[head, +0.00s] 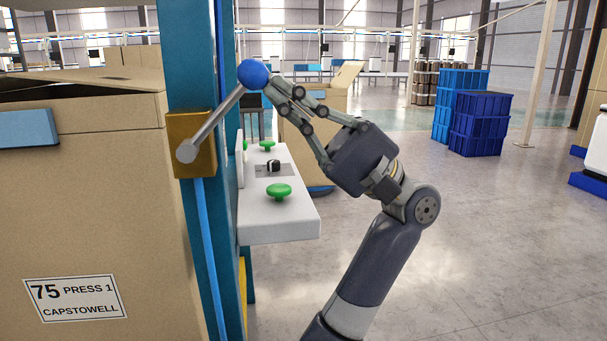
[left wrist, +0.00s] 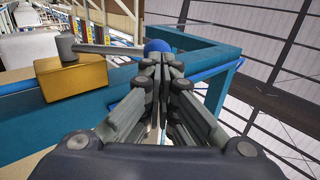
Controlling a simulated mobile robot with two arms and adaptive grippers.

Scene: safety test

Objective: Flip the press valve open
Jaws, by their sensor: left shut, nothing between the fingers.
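The press valve has a yellow-brown block (head: 196,128) on the blue press post, with a grey lever (head: 215,125) ending in a blue ball knob (head: 253,74). The lever slants up and to the right from its pivot. My left gripper (head: 275,85) is shut and empty, its fingertips right at the knob's right side; I cannot tell whether they touch. In the left wrist view the block (left wrist: 74,78), the lever (left wrist: 112,49) and the knob (left wrist: 157,46) show beyond my fingertips (left wrist: 163,64), which hide the knob's lower part. My right gripper is not in view.
A white panel (head: 300,222) with green buttons (head: 279,191) juts out below the knob. Blue crates (head: 478,125) stand far right.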

